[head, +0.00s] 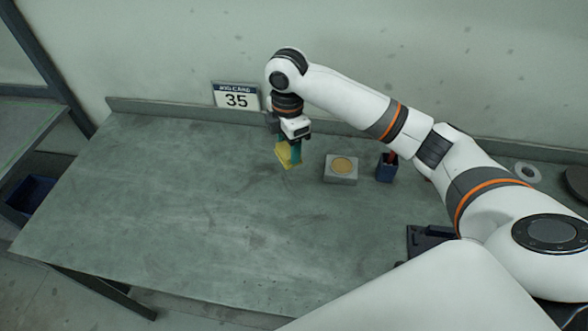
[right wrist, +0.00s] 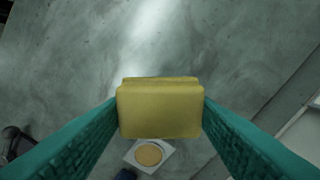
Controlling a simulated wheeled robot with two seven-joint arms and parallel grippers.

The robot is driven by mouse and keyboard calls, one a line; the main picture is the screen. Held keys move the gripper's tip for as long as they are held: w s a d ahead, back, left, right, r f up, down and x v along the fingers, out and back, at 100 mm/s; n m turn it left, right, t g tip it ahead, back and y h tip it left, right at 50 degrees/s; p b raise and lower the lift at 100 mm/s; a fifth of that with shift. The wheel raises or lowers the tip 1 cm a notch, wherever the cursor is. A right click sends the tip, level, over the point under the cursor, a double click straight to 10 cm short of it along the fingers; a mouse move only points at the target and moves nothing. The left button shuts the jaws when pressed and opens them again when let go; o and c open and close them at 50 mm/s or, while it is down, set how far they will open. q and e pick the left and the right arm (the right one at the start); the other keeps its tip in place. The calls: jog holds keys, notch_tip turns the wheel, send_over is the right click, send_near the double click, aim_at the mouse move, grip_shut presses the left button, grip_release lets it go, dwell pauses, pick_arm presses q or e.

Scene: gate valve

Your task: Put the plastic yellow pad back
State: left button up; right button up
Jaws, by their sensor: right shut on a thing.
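The yellow pad (head: 284,155) is a thick block. In the right wrist view the pad (right wrist: 160,108) sits between the two teal fingers of my right gripper (head: 291,152). My right gripper is shut on it and points down near the back of the table. Whether the pad clears the tabletop is hard to tell. A light grey square block (head: 341,176) with a round tan disc (head: 343,165) on top stands to the right of the pad. My left gripper is not in view.
The grey table (head: 150,200) is mostly bare at left and front. A dark blue cup (head: 386,170) stands right of the grey block. A grey ring (head: 527,172) lies far right.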

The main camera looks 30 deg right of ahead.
jog(key=w+d+f+n, duration=0.1)
jog(key=f+n, duration=0.1)
jog(key=n, duration=0.1)
jog(key=w+d+f+n+p, duration=0.1)
jog(key=f+n, duration=0.2)
jog(key=n, duration=0.1)
jog(key=w+d+f+n+p, duration=0.1)
jog(key=w+f+n, duration=0.1)
jog(key=f+n, duration=0.1)
jog(key=shift+w+d+n, duration=0.1)
jog(key=shift+d+n, duration=0.15)
jog(key=shift+n, duration=0.05)
notch_tip(320, 180, down, 4)
jog(key=shift+r+p, duration=0.1)
jog(key=shift+p, duration=0.55)
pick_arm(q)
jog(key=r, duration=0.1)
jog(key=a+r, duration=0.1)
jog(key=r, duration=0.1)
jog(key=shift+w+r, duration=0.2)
pick_arm(e)
jog(key=shift+f, duration=0.2)
jog(key=shift+f, duration=0.2)
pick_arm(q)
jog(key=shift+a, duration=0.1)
pick_arm(e)
jog(key=o, duration=0.9)
jog(key=shift+o, duration=0.2)
